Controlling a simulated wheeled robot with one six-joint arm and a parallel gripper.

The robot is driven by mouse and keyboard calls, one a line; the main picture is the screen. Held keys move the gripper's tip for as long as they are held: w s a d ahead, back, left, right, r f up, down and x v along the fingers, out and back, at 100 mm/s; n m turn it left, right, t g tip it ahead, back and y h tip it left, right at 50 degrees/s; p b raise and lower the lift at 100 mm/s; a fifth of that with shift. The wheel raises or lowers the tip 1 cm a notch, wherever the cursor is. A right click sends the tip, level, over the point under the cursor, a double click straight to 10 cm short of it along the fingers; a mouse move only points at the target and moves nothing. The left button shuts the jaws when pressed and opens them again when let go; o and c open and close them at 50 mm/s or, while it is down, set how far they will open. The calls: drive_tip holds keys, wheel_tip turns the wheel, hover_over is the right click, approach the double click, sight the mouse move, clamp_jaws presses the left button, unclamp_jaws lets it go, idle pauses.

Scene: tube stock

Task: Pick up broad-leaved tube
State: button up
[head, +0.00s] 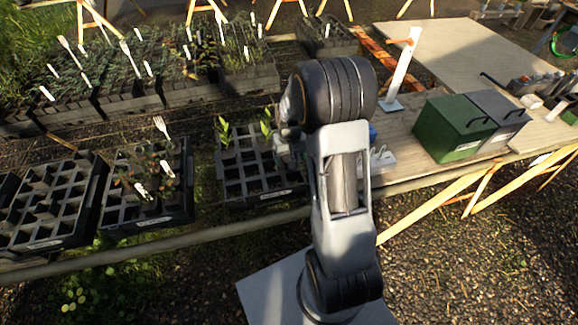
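Two seedlings with broad, bright green leaves stand in the back of a mostly empty black cell tray: a left one (225,131) and a right one (266,123). The tray (262,197) sits on the bench just left of my arm. The end of my arm, with my gripper (284,150), reaches down by the tray's back right corner, close to the right seedling. My arm hides most of the gripper, so its fingers and anything between them cannot be made out.
A tray with small reddish plants and white labels (147,190) and a largely empty tray (45,205) stand to the left. Dense crates of plants (160,75) fill the back. Right of my arm are a white stand (402,70), a green bin (450,128) and a grey bin (497,115).

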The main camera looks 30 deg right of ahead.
drive_tip(key=shift+c, duration=0.4)
drive_tip(key=c, duration=1.2)
drive_tip(key=shift+c, duration=0.3)
drive_tip(key=shift+r, duration=0.1)
